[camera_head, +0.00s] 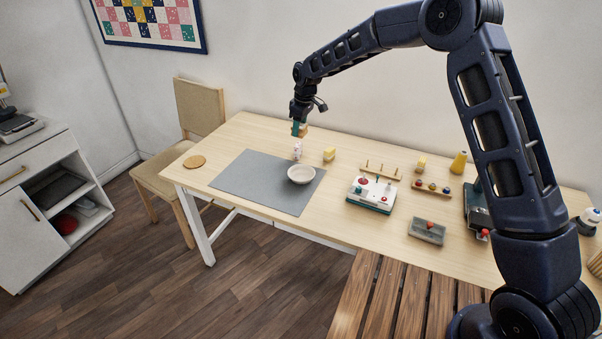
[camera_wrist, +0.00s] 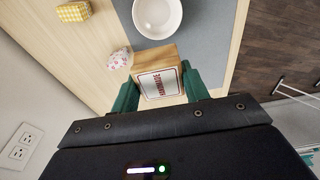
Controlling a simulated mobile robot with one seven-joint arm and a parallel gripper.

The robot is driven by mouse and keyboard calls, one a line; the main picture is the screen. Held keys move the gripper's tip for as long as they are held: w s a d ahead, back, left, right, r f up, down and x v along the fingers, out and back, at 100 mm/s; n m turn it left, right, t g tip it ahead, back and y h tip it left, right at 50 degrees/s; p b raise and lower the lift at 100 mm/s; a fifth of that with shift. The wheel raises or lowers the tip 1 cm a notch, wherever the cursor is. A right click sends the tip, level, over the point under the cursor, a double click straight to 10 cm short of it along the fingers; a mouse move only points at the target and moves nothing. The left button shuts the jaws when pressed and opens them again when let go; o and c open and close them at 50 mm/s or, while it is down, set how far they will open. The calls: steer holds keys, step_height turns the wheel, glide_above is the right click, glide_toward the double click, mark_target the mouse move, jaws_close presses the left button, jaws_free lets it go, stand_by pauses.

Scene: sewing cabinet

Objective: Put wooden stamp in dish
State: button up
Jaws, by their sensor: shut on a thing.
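The wooden stamp (camera_wrist: 158,76) is a light wood block with a white label face and dark red print. My gripper (camera_wrist: 160,92) is shut on it, with a green finger on each side in the wrist view. In the head view my gripper (camera_head: 299,130) holds the stamp (camera_head: 304,131) above the back part of the table, behind the grey mat. The dish (camera_head: 301,175) is a shallow white bowl on the mat. It shows empty at the top of the wrist view (camera_wrist: 157,14), apart from the stamp.
A small white patterned figure (camera_head: 297,151) and a yellow patterned block (camera_head: 329,154) stand near the dish. A game-like box (camera_head: 372,194) and other small items lie to the right. The grey mat (camera_head: 246,181) is bare left of the dish. A round coaster (camera_head: 194,161) lies at the left end.

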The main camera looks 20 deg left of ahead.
steer(key=shift+s+d, duration=0.15)
steer(key=shift+d, duration=0.25)
steer(key=shift+s+d+f, duration=0.1)
steer(key=shift+f, duration=0.3)
step_height(320, 180, down, 19)
steer(key=shift+f, duration=0.15)
steer(key=shift+f, duration=0.1)
steer(key=o, duration=0.7)
step_height(320, 180, up, 12)
steer(key=d, duration=0.1)
steer(key=shift+d, duration=0.4)
